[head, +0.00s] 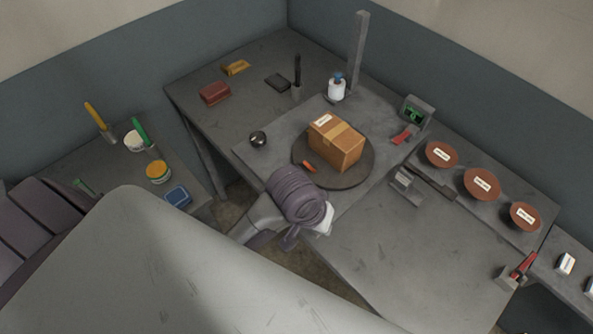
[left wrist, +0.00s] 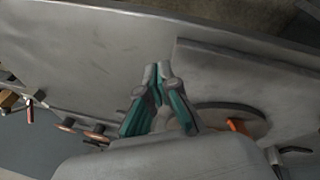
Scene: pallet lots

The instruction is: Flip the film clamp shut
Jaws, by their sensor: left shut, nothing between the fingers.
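A small orange tab (head: 309,167), which looks like the film clamp, sits on the near edge of a round dark turntable (head: 352,181), beside a taped cardboard box (head: 337,145). I cannot tell its exact angle. In the left wrist view the orange tab (left wrist: 240,127) stands up at the rim of the turntable (left wrist: 218,108). My left gripper (left wrist: 158,72) is shut and empty, apart from the tab, which is to its right in that view. In the head view, my grey-purple arm end is near the turntable's front left; its fingers are hidden. My right gripper is not seen.
A tall post (head: 358,50) and a white bottle (head: 337,90) stand behind the turntable. Three brown discs (head: 441,154) lie at the right. A red-handled tool (head: 523,264) sits at the right edge.

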